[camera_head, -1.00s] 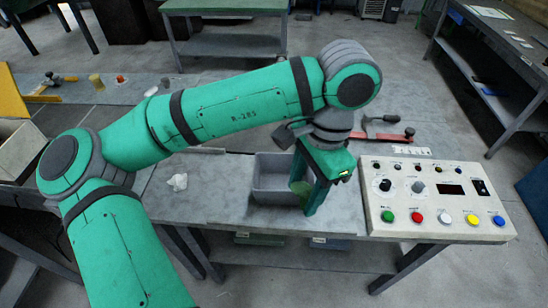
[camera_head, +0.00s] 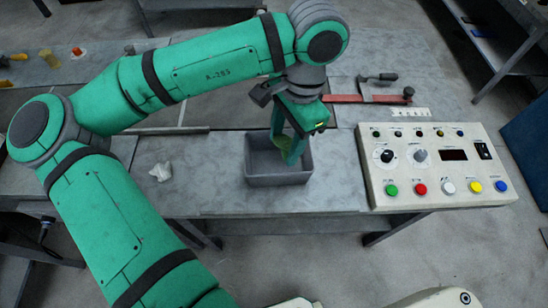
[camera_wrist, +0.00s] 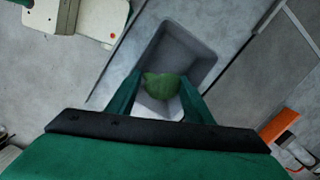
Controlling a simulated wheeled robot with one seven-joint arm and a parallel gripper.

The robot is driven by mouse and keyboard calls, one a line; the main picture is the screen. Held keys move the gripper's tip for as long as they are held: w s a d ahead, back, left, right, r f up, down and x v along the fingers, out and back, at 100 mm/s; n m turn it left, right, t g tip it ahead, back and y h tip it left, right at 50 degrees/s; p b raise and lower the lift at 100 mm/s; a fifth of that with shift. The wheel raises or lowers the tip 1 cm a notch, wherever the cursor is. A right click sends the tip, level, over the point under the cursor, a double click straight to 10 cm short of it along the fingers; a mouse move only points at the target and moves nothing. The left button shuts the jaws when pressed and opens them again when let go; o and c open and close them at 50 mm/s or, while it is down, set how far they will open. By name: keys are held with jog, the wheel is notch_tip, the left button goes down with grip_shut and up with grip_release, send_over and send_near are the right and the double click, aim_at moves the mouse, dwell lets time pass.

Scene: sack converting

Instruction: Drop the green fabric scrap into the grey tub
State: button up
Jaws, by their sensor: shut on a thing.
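The grey tub (camera_head: 277,179) stands on the workbench, left of the control panel, and shows below my gripper in the wrist view (camera_wrist: 192,77). My gripper (camera_head: 291,150) points down over the tub. It is shut on the green fabric scrap (camera_wrist: 160,86), which sits between its fingertips. In the head view the scrap (camera_head: 280,154) is partly hidden by the fingers. I cannot tell whether the scrap touches the tub.
A control panel (camera_head: 436,199) with coloured buttons stands right of the tub. A white crumpled piece (camera_head: 161,172) lies left of it. A red bar clamp (camera_head: 368,98) lies behind. The bench between the white piece and tub is clear.

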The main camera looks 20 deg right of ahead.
jog(key=shift+f, duration=0.9)
jog(key=o, duration=1.1)
jog(key=shift+s, duration=0.1)
jog(key=r, duration=0.3)
jog(key=d+r, duration=0.1)
jog(key=r, duration=0.6)
jog(key=shift+w+d+r, duration=0.2)
jog(key=shift+d+r, duration=0.1)
jog(key=shift+r, duration=0.05)
